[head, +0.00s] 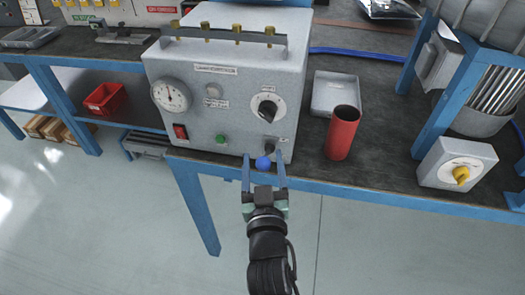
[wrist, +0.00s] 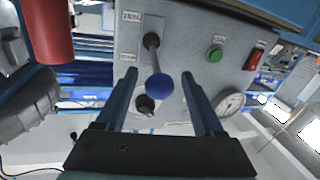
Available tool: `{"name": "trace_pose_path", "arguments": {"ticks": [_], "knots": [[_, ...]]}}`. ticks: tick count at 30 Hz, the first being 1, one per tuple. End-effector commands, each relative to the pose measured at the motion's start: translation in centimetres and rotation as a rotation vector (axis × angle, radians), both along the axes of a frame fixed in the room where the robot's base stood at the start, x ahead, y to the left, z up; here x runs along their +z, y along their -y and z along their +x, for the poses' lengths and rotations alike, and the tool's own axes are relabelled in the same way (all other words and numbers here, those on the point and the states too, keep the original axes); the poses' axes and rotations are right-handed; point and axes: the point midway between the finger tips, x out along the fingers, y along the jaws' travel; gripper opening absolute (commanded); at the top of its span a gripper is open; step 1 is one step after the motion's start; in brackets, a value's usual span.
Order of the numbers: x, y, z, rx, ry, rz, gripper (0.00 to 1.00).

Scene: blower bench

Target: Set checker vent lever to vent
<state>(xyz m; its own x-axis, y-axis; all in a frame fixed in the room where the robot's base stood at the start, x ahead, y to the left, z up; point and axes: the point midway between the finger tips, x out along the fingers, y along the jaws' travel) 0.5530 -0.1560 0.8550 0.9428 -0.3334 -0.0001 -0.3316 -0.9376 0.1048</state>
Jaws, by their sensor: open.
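The checker (head: 225,85) is a grey box at the bench's front edge. Its vent lever (head: 270,149) is at the lower right of the front face and ends in a blue ball (head: 262,163). The lever sticks out towards me; its exact setting is hard to tell. In the wrist view, the metal stem (wrist: 152,48) and blue ball (wrist: 159,86) show clearly, with a small label (wrist: 130,17) beside them, too small to read. My gripper (head: 264,161) is open, one finger on each side of the ball, with gaps on both sides in the wrist view.
A green button (head: 221,139), red switch (head: 181,132), round gauge (head: 172,95) and black dial knob (head: 268,107) share the front face. A red cylinder (head: 343,133) and grey tray (head: 336,93) stand to the right. A yellow-knobbed box (head: 456,165) is farther right.

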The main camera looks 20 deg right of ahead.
Motion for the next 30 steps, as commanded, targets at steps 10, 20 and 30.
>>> {"name": "trace_pose_path", "arguments": {"ticks": [10,20,30], "knots": [[0.0,0.9,2.5,-0.001,0.0,-0.001,0.7],[0.0,0.9,2.5,-0.001,0.0,-0.001,0.57],[0.0,0.9,2.5,-0.001,0.0,-0.001,0.0]]}}
